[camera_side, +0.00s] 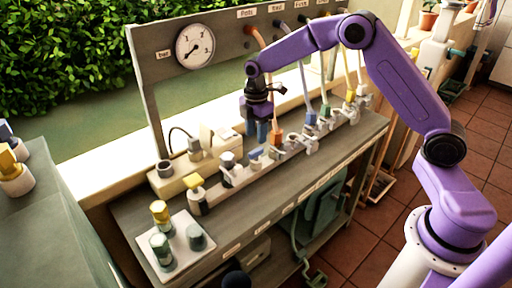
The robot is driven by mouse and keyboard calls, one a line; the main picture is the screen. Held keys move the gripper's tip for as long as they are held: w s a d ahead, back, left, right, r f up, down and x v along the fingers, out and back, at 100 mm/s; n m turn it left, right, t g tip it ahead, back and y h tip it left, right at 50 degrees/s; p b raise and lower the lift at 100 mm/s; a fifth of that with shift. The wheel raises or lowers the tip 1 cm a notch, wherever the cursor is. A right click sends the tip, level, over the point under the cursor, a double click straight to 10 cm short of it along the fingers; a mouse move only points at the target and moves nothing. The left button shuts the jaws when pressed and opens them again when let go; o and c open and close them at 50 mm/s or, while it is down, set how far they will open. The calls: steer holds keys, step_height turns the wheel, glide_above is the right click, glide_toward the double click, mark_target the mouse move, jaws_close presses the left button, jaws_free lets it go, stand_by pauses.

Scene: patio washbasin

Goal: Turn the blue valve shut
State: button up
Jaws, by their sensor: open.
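A blue valve handle (256,153) shows in the side view just below my gripper (257,134). My gripper points down with its fingers apart and nothing visible between them. Its fingertips look close above the handle; I cannot tell whether they touch it. A second blue part (311,118) sits farther right on the row, below a hose. The frame does not show how far the blue valve is turned.
An orange-topped valve (277,133) stands close right of my gripper. Hoses hang over the row from the grey panel with a pressure gauge (195,46). A white plate (178,247) with several capped fittings lies at the bench's front left. The bench's front strip is mostly clear.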

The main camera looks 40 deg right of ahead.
mark_target(256, 150)
steer(key=shift+f, duration=3.05)
jaws_close()
